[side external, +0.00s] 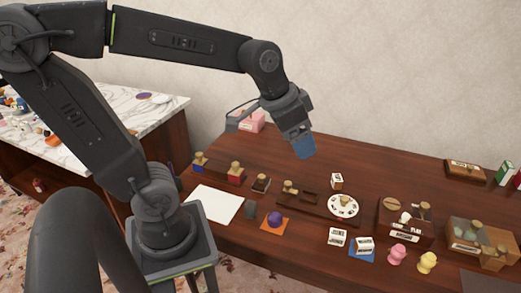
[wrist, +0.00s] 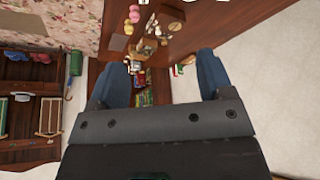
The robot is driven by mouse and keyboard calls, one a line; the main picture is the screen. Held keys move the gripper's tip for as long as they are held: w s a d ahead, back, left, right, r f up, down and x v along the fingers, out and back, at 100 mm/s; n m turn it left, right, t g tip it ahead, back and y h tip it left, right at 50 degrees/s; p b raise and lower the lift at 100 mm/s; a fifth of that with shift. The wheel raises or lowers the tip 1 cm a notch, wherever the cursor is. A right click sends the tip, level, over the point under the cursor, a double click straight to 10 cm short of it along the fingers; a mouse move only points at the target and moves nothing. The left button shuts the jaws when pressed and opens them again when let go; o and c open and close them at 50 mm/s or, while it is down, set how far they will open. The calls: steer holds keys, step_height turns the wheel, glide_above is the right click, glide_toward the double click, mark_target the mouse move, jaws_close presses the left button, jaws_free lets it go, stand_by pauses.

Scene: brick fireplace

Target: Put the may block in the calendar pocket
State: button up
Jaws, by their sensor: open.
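My gripper (side external: 303,148) has blue fingers and hangs above the back middle of the brown table, clear of the objects. In the wrist view my gripper (wrist: 161,62) is open, its fingers wide apart with nothing held between them. Two white blocks with dark lettering lie at the front: one on bare wood (side external: 337,237), one on a blue square (side external: 363,246). Their words are too small to read, so I cannot tell which is the may block. A dark wooden stand (side external: 405,235) with a white label sits right of them; I cannot make out its pocket for certain.
A small white cube (side external: 337,181) stands behind a round white dial (side external: 343,206). Pink (side external: 397,255) and yellow (side external: 427,262) figures stand at the front. A purple ball (side external: 275,217) sits on an orange square. White paper (side external: 214,204) lies left. Wood behind the row is clear.

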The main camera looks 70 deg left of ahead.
steer(key=s+d+n, duration=0.1)
steer(key=s, duration=0.6)
steer(key=shift+f+t+y, duration=0.2)
steer(key=shift+t+y, duration=0.1)
steer(key=shift+s+d+f, duration=0.1)
steer(key=shift+s+f, duration=0.05)
steer(key=shift+s, duration=0.45)
steer(key=shift+c, duration=1.4)
steer(key=c, duration=0.4)
steer(key=n+g, duration=0.6)
steer(key=n, duration=0.8)
glide_above(339, 181)
step_height(339, 181, down, 20)
step_height(339, 181, down, 14)
steer(key=shift+d+r, duration=0.1)
steer(key=shift+d, duration=0.05)
